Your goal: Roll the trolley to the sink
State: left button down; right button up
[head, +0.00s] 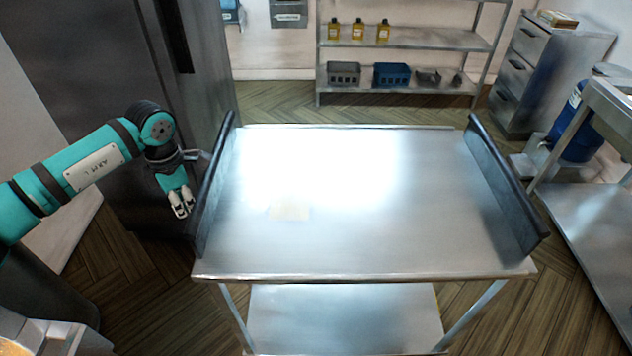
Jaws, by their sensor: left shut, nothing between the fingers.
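The trolley (400,240) stands right in front of me in the head view. It has a bare, shiny steel top and a lower shelf (345,315). A dark upright panel stands along its left side (213,190) and another along its right side (500,185). My left gripper (182,212) is shut and empty, pointing down just left of the left panel. I cannot tell whether it touches the panel. My right gripper is not in view. I do not see a sink that I can make out for sure.
A tall dark steel cabinet (90,60) stands close behind my left arm. A shelf rack (430,42) with yellow bottles and crates stands at the back wall. A drawer unit (545,65), a blue container (575,130) and a steel table (595,220) are at the right. Wooden floor (270,100) is free behind the trolley.

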pick_arm(q)
jog(key=d+b, duration=0.3)
jog(key=d, duration=2)
jog(key=shift+a, duration=0.2)
